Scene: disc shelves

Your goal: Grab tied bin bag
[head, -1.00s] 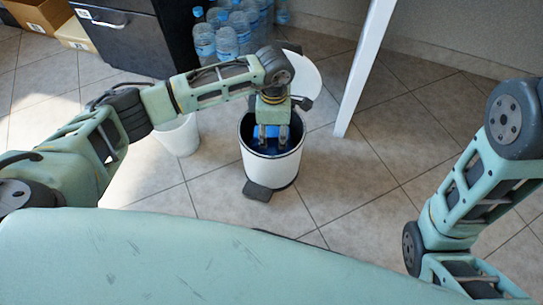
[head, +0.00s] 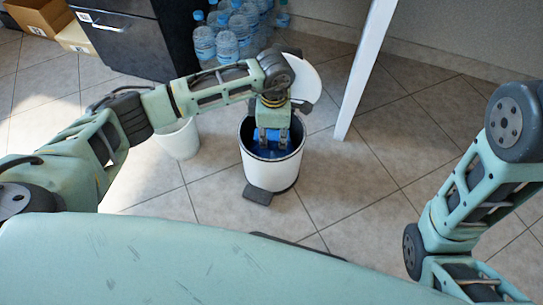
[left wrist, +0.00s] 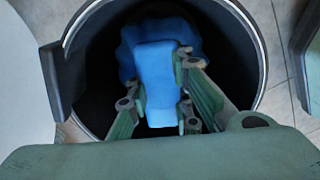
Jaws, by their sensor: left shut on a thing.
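The blue bin bag (head: 268,151) is inside a white round pedal bin (head: 270,172) with a dark rim and dark inside. In the left wrist view the bag (left wrist: 155,62) shows a flat light-blue upper part and a darker bunched part behind it. My left gripper (head: 273,138) reaches down into the bin mouth from above. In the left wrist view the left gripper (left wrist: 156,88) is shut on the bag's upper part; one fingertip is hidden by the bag. The bin's white lid (head: 302,82) stands open behind. My right arm is at the right; its gripper is out of view.
A smaller white bin (head: 180,140) stands left of the pedal bin. Water bottles (head: 229,40) and a dark cabinet (head: 130,45) are behind. A white leg (head: 364,70) stands right of the lid. The tiled floor to the right is clear.

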